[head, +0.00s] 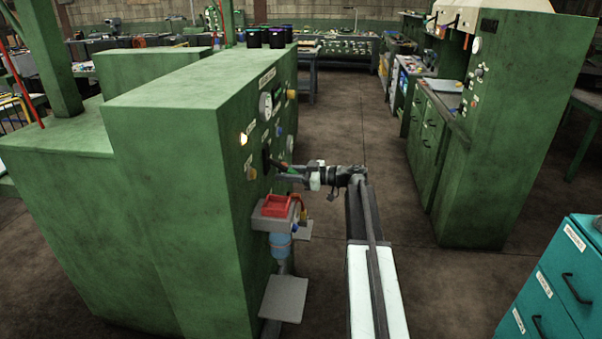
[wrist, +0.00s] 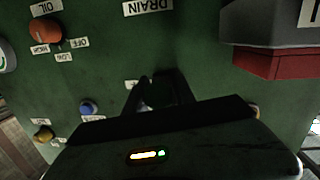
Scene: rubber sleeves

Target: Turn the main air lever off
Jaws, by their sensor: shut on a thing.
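A small lever (head: 276,163) with a dark and red handle stands out from the side of the green machine, at a dark plate. Only a small pale bit shows between the fingers.
The aisle floor (head: 335,110) behind is clear.

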